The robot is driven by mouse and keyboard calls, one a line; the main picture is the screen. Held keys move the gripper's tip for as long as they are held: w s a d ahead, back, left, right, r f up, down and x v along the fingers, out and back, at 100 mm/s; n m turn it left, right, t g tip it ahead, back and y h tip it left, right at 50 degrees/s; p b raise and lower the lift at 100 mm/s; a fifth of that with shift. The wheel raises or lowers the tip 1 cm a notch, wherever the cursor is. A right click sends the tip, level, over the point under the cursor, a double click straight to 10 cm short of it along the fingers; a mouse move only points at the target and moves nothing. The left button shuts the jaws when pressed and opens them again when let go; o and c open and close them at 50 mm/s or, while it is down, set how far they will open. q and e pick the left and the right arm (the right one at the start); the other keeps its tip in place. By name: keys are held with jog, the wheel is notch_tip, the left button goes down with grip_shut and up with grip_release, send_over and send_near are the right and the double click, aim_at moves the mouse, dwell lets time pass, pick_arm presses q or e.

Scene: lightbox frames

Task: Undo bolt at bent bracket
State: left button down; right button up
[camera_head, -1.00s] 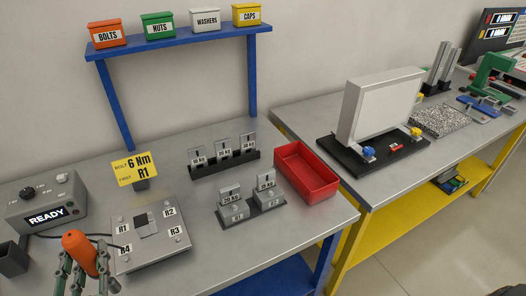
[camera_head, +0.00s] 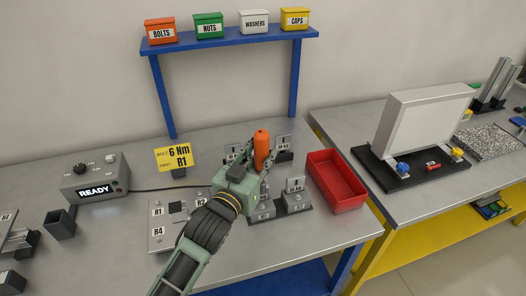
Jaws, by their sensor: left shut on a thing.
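My left gripper (camera_head: 264,168) is shut on an upright orange driver (camera_head: 262,144). It is over the two-station bracket fixture at the middle of the bench. The fixture's right bracket (camera_head: 295,184) stands on a grey block (camera_head: 294,202). The left block (camera_head: 262,212) shows below my gripper, and its bracket is mostly hidden. The driver's tip and any bolt under it are hidden too. I cannot tell from here which bracket is bent. Behind, a black rack of brackets (camera_head: 284,155) is partly covered by the driver and gripper. My right gripper is not in view.
A red bin (camera_head: 337,184) stands just right of the fixture. A grey plate marked R1 to R4 (camera_head: 158,245) lies left, partly under my arm. A READY controller (camera_head: 95,178) has a cable running right. A yellow 6 Nm R1 sign (camera_head: 173,157) stands behind the plate.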

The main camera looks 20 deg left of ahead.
pick_arm(q)
jog(key=shift+r, duration=0.1)
jog(key=shift+f, duration=0.35)
jog(key=shift+f+b, duration=0.5)
jog(key=shift+f, duration=0.25)
jog(key=shift+f+b, duration=1)
jog(key=shift+f, duration=0.95)
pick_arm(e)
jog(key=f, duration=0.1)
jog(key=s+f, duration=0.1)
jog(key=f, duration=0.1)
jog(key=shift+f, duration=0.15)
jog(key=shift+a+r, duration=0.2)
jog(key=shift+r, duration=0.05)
